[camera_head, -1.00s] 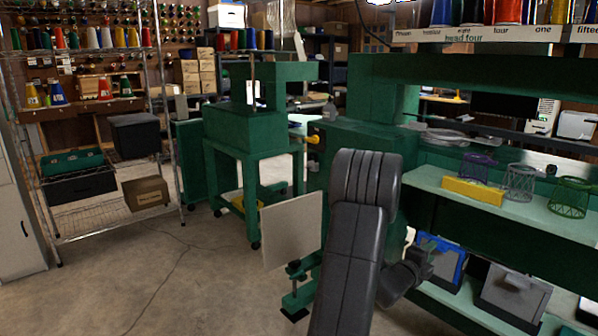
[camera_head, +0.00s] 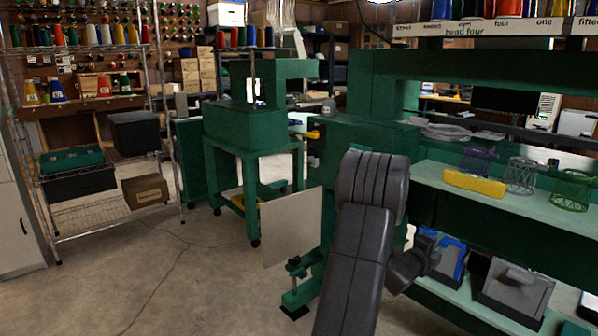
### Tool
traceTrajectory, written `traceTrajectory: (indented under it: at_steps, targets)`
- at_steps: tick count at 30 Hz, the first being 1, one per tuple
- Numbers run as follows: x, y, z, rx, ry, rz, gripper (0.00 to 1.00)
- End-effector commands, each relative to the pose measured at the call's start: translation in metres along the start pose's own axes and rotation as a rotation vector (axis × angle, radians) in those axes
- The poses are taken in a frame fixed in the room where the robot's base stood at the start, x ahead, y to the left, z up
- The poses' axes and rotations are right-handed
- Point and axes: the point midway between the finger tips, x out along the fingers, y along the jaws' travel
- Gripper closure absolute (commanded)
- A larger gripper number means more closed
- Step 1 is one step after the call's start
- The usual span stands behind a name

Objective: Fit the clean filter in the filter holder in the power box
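My arm reaches from the bottom centre toward the right, and my gripper (camera_head: 428,256) is at the lower green shelf. It is dark and small, and its fingers cannot be made out. It overlaps a dark panel with a blue edge (camera_head: 457,246) on that shelf; I cannot tell whether they touch. Another dark, grey-framed panel (camera_head: 513,284) leans to the right of it. I cannot tell which thing is the clean filter. No filter holder can be made out, and no box is clearly recognisable as the power box.
The upper shelf (camera_head: 540,207) holds a yellow block (camera_head: 474,184) and several wire baskets (camera_head: 522,176). A pale upright board (camera_head: 291,228) stands left of my arm. A green machine (camera_head: 245,127) is behind it.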

Motion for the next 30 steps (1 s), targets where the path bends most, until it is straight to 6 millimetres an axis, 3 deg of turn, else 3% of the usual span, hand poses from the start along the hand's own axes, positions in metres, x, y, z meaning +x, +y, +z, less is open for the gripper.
traceTrajectory:
  at_steps: [30]
  targets:
    - [0.000, -0.044, 0.000, 0.001, 0.000, -0.001, 1.00]
